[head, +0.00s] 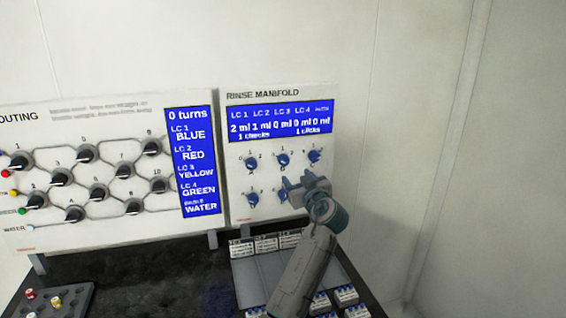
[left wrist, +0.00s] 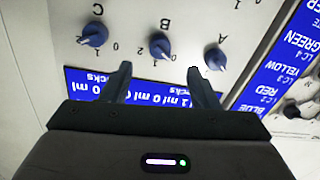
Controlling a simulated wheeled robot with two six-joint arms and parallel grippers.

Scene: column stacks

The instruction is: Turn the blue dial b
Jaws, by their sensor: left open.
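The blue dial b (head: 283,159) is a round blue knob with a pale pointer, in the middle of the top row on the rinse manifold panel. In the left wrist view, which is upside down, dial b (left wrist: 160,46) stands by the letter B. My left gripper (head: 290,183) is open and empty, just below dial b in the head view. In the left wrist view its two fingertips (left wrist: 160,78) are spread apart, with dial b beyond the gap between them. They do not appear to touch it. My right gripper is not in view.
Dial A (left wrist: 215,58) and dial C (left wrist: 95,34) flank dial b. A blue display (head: 281,121) sits above the dials. The routing panel (head: 95,175) with black knobs is at left. A grey tray (head: 243,270) with labelled boxes lies below the manifold.

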